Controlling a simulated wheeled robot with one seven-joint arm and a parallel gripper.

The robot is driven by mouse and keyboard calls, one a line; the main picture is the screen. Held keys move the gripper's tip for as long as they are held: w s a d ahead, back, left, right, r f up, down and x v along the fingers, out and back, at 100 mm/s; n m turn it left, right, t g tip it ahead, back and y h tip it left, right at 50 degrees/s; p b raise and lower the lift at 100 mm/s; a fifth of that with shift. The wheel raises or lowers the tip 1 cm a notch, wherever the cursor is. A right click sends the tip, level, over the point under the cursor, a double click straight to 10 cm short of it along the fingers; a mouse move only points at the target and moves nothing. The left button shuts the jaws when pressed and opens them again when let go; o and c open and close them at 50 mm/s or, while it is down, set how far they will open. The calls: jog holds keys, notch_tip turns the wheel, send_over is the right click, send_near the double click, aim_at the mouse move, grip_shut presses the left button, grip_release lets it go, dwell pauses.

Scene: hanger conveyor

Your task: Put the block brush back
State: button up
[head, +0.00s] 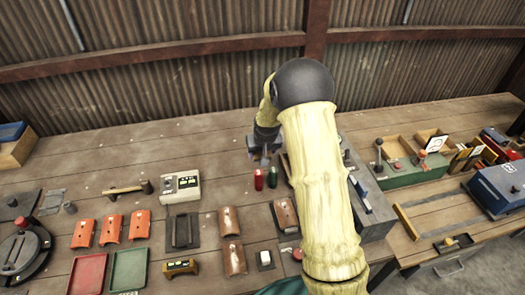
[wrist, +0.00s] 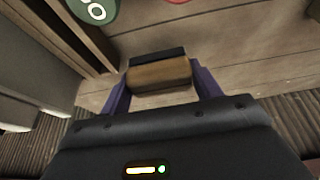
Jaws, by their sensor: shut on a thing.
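The block brush (wrist: 160,74), a short wooden block with a dark strip along its far side, sits between the two purple fingers of my gripper (wrist: 161,84) in the wrist view. The fingers are shut on its two ends. In the head view my gripper (head: 263,153) is over the back part of the bench, just behind a red cylinder (head: 259,179) and a green cylinder (head: 272,177). The brush cannot be made out there. I cannot tell from the wrist view whether it touches the wood below.
A grey box (head: 372,210) stands right of my arm, partly hidden by it. Left are a beige control box (head: 180,187), a dark tray (head: 183,231), orange pieces (head: 111,228) and brown curved pieces (head: 229,220). The bench's back left is clear.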

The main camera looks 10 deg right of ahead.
aim_at(262, 169)
jog(key=shift+f+b, duration=1.85)
jog(key=shift+f, duration=1.05)
jog(key=o, duration=1)
jog(key=shift+o, duration=0.2)
jog(key=shift+r, duration=0.15)
jog(key=b+v, duration=0.2)
jog(key=v, duration=1.5)
jog(key=shift+s, duration=0.15)
